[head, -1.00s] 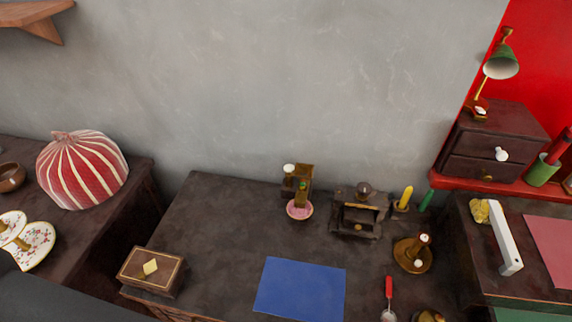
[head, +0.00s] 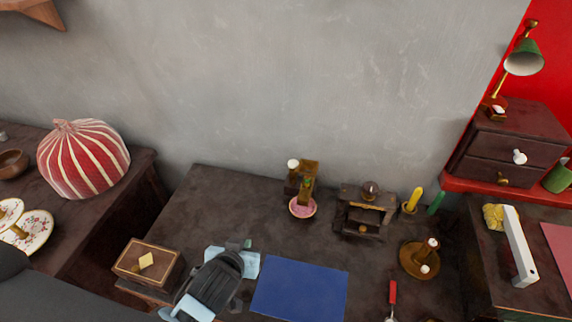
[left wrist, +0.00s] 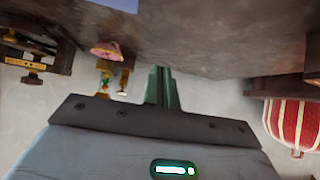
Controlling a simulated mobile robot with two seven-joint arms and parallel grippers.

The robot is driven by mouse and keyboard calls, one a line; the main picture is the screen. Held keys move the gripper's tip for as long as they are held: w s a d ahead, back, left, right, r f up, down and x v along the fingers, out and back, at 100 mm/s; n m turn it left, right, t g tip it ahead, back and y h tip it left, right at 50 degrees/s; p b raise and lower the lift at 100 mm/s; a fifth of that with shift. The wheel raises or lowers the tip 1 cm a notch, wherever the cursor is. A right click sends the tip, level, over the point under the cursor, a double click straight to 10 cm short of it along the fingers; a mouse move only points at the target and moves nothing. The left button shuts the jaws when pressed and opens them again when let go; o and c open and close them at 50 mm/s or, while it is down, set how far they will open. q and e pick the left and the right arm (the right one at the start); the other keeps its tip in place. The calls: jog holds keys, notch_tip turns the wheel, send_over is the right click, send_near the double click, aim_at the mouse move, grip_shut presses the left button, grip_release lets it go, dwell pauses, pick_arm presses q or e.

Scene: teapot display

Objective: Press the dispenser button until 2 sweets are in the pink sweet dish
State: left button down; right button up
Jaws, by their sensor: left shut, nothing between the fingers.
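The dispenser (head: 307,178) is a small brown and brass piece with a green part, standing near the wall at the back of the dark table. A white round knob (head: 293,163) sits on a dark post beside it; I cannot tell whether it is the button. The pink sweet dish (head: 303,208) is in front of the dispenser's foot; I cannot make out any sweets in it. My left gripper (head: 247,244) is shut and empty, in front and left of the dish, apart from it. The left wrist view shows its green fingers (left wrist: 163,88) together, with the dish (left wrist: 107,51) and dispenser (left wrist: 104,78) inverted. My right gripper is not in view.
A blue mat (head: 300,290) lies right of my left gripper, and a wooden box (head: 148,263) stands left of it. A dark stove-like piece (head: 364,212) and a brass candle holder (head: 419,260) stand to the right. The table between gripper and dish looks clear.

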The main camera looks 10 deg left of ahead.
pick_arm(q)
jog(key=w+d+r+t, duration=0.2)
jog(key=w+r, duration=0.4)
jog(key=w, duration=0.1)
jog(key=w+d+r+t+h, duration=0.1)
jog(key=w+d+r+t, duration=0.1)
jog(key=w+r, duration=0.3)
jog(key=w+t, duration=0.1)
jog(key=w, duration=0.1)
jog(key=shift+w+d+r, duration=0.25)
jog(key=shift+w+r, duration=0.1)
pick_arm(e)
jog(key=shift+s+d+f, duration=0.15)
pick_arm(q)
jog(key=shift+w, duration=0.1)
send_over(293, 164)
jog(key=s+a, duration=0.1)
jog(key=s, duration=0.1)
notch_tip(293, 164, down, 2)
jog(key=f+b, duration=0.1)
jog(key=f, duration=0.3)
jog(key=shift+d+f+b, duration=0.2)
jog(key=shift+b, duration=0.1)
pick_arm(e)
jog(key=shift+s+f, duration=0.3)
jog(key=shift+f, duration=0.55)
